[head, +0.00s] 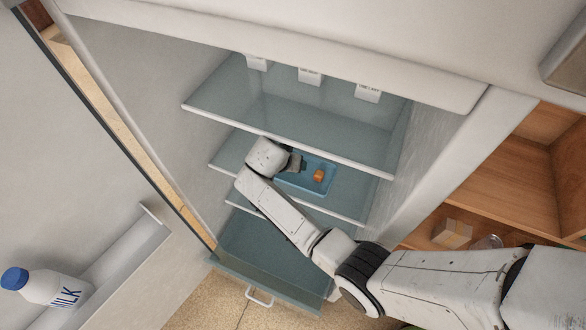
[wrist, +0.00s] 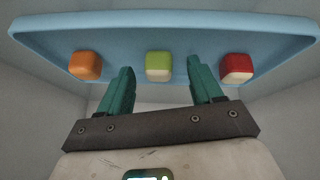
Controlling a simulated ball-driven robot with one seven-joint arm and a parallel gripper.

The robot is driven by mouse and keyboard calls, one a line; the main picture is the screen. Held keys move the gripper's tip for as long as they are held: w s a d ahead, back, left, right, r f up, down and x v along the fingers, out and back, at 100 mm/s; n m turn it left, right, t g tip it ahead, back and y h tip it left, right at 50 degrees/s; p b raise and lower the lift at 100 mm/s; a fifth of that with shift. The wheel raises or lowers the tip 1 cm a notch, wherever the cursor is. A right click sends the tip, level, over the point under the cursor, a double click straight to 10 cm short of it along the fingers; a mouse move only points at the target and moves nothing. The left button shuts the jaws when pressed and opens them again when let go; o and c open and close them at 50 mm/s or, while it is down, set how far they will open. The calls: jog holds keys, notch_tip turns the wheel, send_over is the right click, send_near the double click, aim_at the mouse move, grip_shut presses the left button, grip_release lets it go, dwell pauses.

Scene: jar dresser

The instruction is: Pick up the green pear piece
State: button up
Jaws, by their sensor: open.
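The green pear piece (wrist: 159,66), a small rounded cube with a green top and a pale side, sits on a blue tray (wrist: 205,21) in the wrist view, between an orange piece and a red piece. My gripper (wrist: 160,78) is open, with one teal finger on each side of the green piece in the picture and nothing held. I cannot tell whether the fingers touch it. In the head view my gripper (head: 298,163) reaches over the blue tray (head: 320,161) on the fridge's middle shelf. The green piece is hidden there behind my arm.
The orange piece (wrist: 86,65) and the red piece (wrist: 236,68) lie close outside the fingers. The shelf above (head: 290,125) is near my gripper. The open fridge door holds a milk bottle (head: 45,288). A wooden cabinet (head: 500,190) stands at the right.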

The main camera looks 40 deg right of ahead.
jog(key=shift+c, duration=0.3)
jog(key=c, duration=1.1)
jog(key=shift+r, duration=0.1)
